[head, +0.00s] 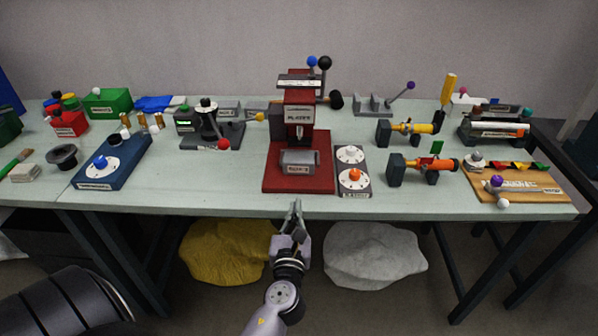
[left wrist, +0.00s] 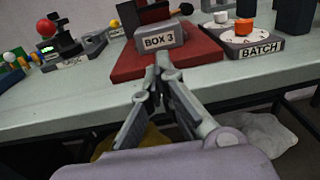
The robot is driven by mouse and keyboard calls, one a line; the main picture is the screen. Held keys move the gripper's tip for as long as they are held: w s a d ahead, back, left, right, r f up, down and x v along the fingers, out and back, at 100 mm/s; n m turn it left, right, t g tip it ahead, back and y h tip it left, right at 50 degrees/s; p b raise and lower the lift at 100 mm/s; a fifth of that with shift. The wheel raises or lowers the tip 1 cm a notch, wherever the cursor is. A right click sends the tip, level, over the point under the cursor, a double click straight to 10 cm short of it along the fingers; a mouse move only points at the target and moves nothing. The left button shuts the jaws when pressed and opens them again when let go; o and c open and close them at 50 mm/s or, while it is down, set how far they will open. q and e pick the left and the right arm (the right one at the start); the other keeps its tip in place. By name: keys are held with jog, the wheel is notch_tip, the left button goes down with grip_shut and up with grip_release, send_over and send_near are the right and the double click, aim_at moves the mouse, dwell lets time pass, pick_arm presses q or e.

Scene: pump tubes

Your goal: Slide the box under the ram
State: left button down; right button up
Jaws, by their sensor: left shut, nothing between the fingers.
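The box is a small grey block (head: 299,161) on the front of the red press base (head: 318,186), below the ram (head: 299,132) of the red press (head: 299,98). My left gripper (head: 296,204) is shut and empty, just in front of the table's front edge and the press base. In the left wrist view its fingertips (left wrist: 163,62) point at the box, and I cannot tell whether they touch anything. My right gripper is not in view.
A grey dial panel (head: 354,186) with white and orange knobs stands right of the press. A gauge stand with a red ball lever (head: 210,135) is to the left. Orange (head: 430,165) and yellow (head: 410,128) pumps stand further right. The table's front strip is clear.

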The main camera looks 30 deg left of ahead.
aim_at(299, 167)
pick_arm(q)
jog(key=p+x, duration=0.1)
jog(key=x, duration=1.2)
jog(key=shift+w+a, duration=0.2)
jog(key=shift+w, duration=0.05)
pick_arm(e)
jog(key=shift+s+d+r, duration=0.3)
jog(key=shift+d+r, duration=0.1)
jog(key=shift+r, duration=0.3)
pick_arm(q)
jog(key=shift+x, duration=1.45)
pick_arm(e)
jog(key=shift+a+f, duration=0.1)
